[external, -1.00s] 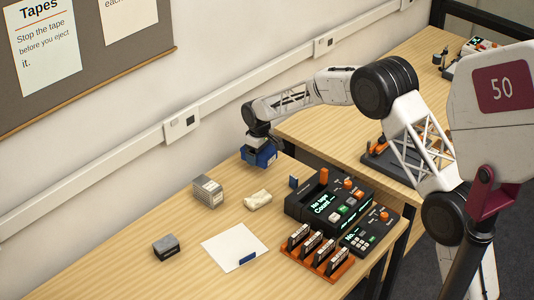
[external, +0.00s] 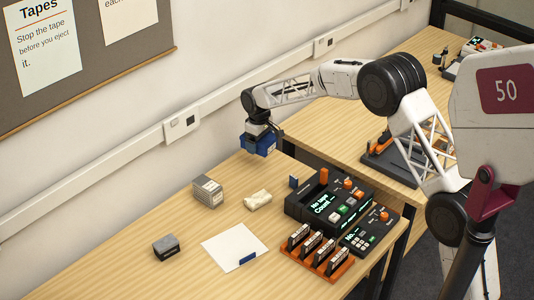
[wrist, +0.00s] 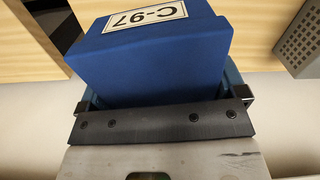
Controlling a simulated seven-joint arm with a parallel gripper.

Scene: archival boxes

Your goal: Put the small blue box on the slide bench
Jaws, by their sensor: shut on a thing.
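The small blue box (external: 258,146) is held in my gripper (external: 263,135), above the back edge of the near wooden bench (external: 120,275). In the wrist view the blue box (wrist: 155,60) fills the space beyond my gripper (wrist: 160,118) and carries a white label reading "C-97". My gripper is shut on it. A second wooden bench (external: 335,110) stands beyond a gap to the right; I cannot tell from any label whether it is the slide bench.
The second bench's left part is clear.

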